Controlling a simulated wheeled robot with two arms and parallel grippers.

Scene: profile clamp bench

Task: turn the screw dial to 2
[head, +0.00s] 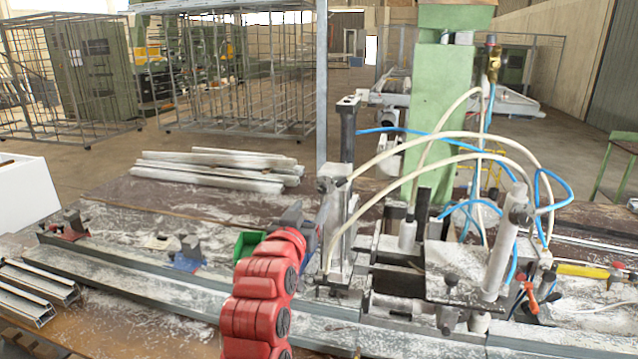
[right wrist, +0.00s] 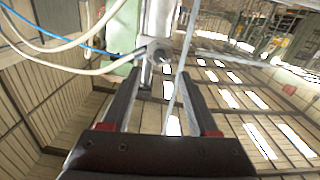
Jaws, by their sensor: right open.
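The grey clamp unit with a tall upright post (head: 347,140) stands on the bench right of centre. My right gripper (head: 312,226) is close to the post's left side, at the end of my red arm. In the right wrist view, my right gripper (right wrist: 161,70) is open, with one dark finger on each side. A round grey metal knob (right wrist: 157,50), apparently the screw dial, shows just beyond and between the fingertips. Contact cannot be told, and no number is readable on it. My left gripper is not in view.
White hoses (head: 385,150) and blue hoses (head: 553,185) loop over the clamp unit at right. Metal profiles (head: 215,165) lie stacked at the back of the bench.

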